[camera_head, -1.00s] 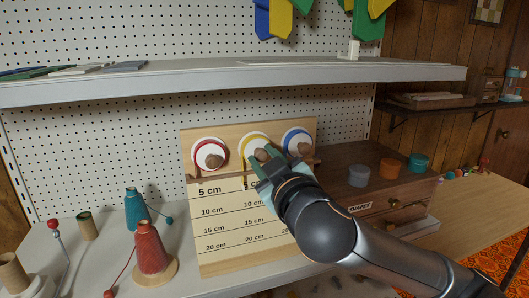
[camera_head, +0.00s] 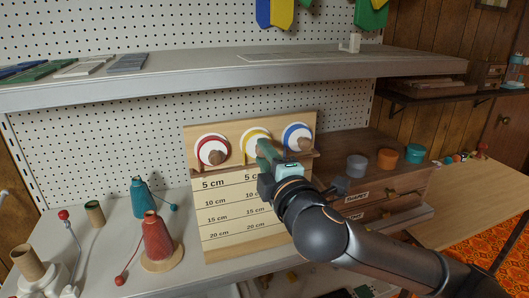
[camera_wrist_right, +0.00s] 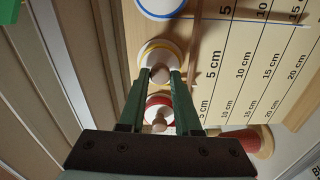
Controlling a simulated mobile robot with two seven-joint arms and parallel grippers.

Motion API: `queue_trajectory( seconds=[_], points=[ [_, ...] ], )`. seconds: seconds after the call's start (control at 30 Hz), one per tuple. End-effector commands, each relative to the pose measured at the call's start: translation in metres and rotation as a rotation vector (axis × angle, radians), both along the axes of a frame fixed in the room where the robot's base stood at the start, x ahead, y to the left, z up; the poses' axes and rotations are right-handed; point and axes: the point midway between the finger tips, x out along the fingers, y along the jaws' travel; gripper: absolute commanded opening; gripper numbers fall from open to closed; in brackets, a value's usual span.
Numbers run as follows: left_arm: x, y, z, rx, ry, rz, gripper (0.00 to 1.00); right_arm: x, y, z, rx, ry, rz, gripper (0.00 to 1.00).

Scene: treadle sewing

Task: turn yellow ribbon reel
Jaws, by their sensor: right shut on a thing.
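The yellow ribbon reel (camera_head: 254,133) is a white disc with a yellow ring and a wooden knob, in the middle of three reels on an upright wooden board. My right gripper (camera_head: 264,150) is at its front and hides much of it. In the right wrist view the green fingers (camera_wrist_right: 160,78) sit on both sides of the wooden knob of the yellow reel (camera_wrist_right: 152,48), shut on it. The left gripper is not in view.
The red reel (camera_head: 211,143) is to the left and the blue reel (camera_head: 297,130) to the right, both close by. Below is the length chart (camera_head: 232,205). Teal (camera_head: 140,193) and red (camera_head: 157,236) cones stand left; a wooden drawer unit (camera_head: 385,180) stands right.

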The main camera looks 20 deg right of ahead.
Motion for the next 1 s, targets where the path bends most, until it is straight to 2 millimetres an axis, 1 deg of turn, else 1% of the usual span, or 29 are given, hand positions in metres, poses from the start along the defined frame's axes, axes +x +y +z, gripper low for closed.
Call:
queue_trajectory(
  seconds=[0.2,0.5,0.7,1.0],
  points=[
    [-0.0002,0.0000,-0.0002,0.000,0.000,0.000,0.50,0.0001,0.0000,-0.0007,-0.179,-0.006,0.000,0.00],
    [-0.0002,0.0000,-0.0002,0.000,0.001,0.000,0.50,0.0000,0.0000,-0.0011,-0.343,-0.012,0.000,0.00],
    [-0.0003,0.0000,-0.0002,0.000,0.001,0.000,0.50,0.0000,0.0000,-0.0012,-0.394,-0.012,0.000,0.00],
    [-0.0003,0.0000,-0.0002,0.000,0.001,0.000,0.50,0.0000,0.0001,-0.0013,-0.410,-0.013,0.000,0.00]
  ],
)
